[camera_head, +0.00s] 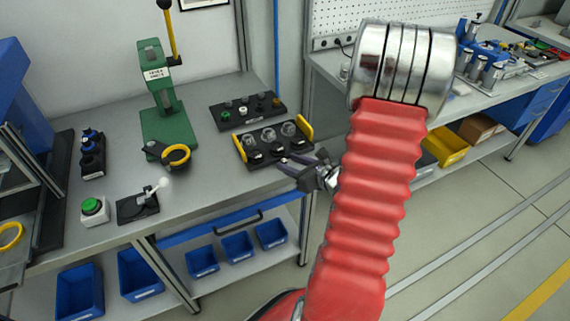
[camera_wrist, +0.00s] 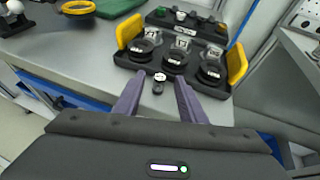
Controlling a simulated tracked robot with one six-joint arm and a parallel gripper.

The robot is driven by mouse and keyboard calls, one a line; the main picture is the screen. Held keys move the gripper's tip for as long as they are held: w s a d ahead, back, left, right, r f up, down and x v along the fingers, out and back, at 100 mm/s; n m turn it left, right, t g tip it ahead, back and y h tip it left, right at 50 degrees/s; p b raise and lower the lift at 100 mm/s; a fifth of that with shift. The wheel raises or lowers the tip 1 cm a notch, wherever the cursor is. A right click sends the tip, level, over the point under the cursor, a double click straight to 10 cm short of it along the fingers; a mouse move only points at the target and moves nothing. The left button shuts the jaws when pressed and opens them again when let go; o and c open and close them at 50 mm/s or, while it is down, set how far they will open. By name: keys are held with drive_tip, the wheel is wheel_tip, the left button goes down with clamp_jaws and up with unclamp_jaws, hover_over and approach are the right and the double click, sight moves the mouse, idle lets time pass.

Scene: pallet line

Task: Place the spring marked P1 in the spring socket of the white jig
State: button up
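My gripper (camera_head: 301,172) is at the front right edge of the black tray (camera_head: 243,147) with yellow end handles. In the wrist view its two purple fingers (camera_wrist: 160,84) stand apart, so it is open. A small dark piece with a white labelled top (camera_wrist: 159,77) shows between the fingertips, with gaps on both sides. The tray also shows in the wrist view (camera_wrist: 188,92), holding black rings with small white labels and clear cups behind them. The labels are too small to read, so I cannot tell which part is P1. I cannot make out a white jig.
A second black tray (camera_head: 222,122) with small parts lies behind. A green lever press (camera_head: 166,125), a yellow ring (camera_head: 179,156), a green button box (camera_head: 94,211) and a black plate with a white lever (camera_head: 137,206) stand left. Another bench (camera_head: 340,70) is right.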

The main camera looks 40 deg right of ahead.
drive_tip(key=shift+w+f, duration=0.25)
drive_tip(key=shift+w, duration=0.4)
drive_tip(key=shift+c, duration=0.2)
clamp_jaws()
